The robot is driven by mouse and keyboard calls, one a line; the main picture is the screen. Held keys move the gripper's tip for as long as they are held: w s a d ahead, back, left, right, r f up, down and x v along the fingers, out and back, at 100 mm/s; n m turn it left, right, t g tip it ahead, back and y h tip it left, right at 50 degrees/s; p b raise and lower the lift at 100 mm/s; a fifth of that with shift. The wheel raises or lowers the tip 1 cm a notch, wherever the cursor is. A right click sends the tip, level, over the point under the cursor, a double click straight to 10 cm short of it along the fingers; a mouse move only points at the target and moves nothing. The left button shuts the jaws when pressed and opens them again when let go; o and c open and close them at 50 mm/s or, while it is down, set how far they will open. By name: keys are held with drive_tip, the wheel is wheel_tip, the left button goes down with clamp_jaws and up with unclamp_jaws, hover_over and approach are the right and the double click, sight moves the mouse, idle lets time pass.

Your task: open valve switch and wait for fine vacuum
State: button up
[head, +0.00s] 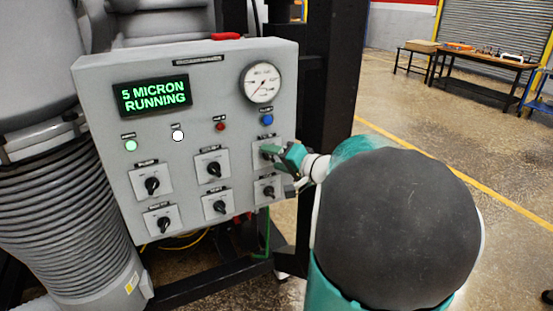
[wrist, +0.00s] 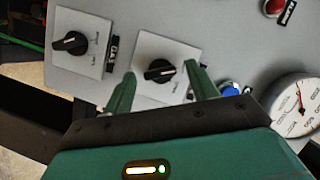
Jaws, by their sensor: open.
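The grey control panel (head: 210,75) has several black rotary switches on pale square plates. My gripper (head: 280,165) is at the upper right switch (head: 264,152), below the blue light. In the wrist view my gripper (wrist: 163,78) is open, with its green fingers on either side of this switch's knob (wrist: 160,70). I cannot tell whether the fingers touch the knob. The switch labels are too small to read, so I cannot tell which is the valve switch. The display (head: 152,96) reads "5 MICRON RUNNING". The round gauge (head: 263,82) also shows in the wrist view (wrist: 300,105).
Green (head: 131,145), white (head: 178,136), red (head: 220,127) and blue (head: 267,119) round lights or buttons line the panel. Another switch (head: 268,190) sits just below my gripper. A ribbed hose (head: 70,200) stands left. Open floor and a table (head: 480,60) lie to the right.

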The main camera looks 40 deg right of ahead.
drive_tip(key=c, duration=1)
drive_tip(key=shift+m, duration=0.4)
drive_tip(key=m, duration=0.1)
drive_tip(key=m+t, duration=0.1)
drive_tip(key=m, duration=0.1)
drive_tip(key=m+t+y, duration=0.1)
drive_tip(key=shift+f+m, duration=0.3)
drive_tip(key=m+t, duration=0.1)
drive_tip(key=m, duration=0.2)
drive_tip(key=m+t, duration=0.1)
drive_tip(key=m, duration=0.1)
drive_tip(key=shift+f+m+h, duration=0.15)
drive_tip(key=shift+m+h, duration=0.25)
drive_tip(key=o, duration=1)
